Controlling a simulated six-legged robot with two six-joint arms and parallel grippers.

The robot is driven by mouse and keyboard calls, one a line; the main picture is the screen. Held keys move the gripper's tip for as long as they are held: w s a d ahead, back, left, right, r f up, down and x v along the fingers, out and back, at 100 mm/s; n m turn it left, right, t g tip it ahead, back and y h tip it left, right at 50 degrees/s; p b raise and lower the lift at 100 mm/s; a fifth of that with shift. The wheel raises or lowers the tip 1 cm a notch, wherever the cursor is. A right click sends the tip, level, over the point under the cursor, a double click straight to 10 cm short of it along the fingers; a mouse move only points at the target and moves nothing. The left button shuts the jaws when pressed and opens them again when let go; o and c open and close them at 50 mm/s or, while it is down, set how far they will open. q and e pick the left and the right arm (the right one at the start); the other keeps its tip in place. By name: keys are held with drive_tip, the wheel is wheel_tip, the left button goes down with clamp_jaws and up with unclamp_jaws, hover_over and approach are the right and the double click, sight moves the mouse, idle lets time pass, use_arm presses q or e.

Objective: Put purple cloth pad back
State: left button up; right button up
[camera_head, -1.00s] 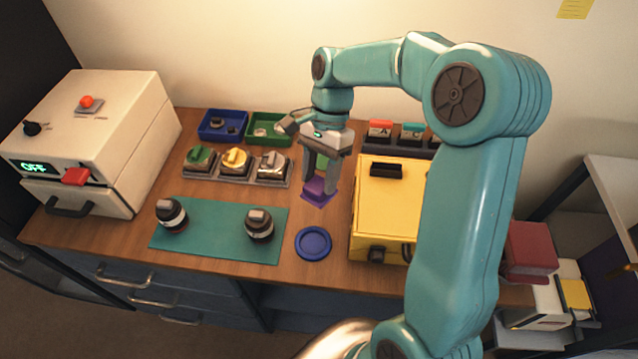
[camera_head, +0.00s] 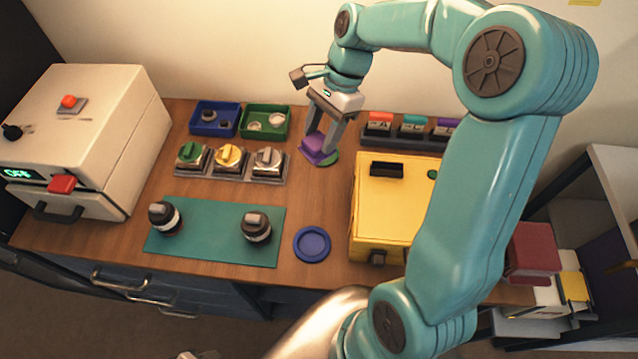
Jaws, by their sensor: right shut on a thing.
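The purple cloth pad (camera_head: 313,148) is between the fingers of my right gripper (camera_head: 319,142), low over the back middle of the table. My right gripper points down and is shut on the pad. A round green patch (camera_head: 333,157) shows beside the pad's lower right edge, partly hidden by a finger. I cannot tell whether the pad touches the surface below it. My left gripper is not in view.
Green and blue trays (camera_head: 265,136) (camera_head: 204,131) and a row of knobs (camera_head: 229,176) lie left of the pad. A yellow box (camera_head: 380,205) stands at its front right and a cartridge rack (camera_head: 400,141) at its right. A blue dish (camera_head: 312,259) sits in front.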

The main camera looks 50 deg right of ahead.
wheel_tip(320, 180, down, 13)
drive_tip(key=shift+s+f+p, duration=0.1)
drive_tip(key=shift+f+p, duration=0.05)
drive_tip(key=shift+p, duration=0.25)
drive_tip(key=shift+s+f, duration=0.1)
drive_tip(key=shift+f, duration=0.4)
wheel_tip(320, 180, down, 4)
drive_tip(key=shift+r, duration=0.25)
drive_tip(key=o, duration=1.1)
drive_tip(key=shift+f, duration=0.1)
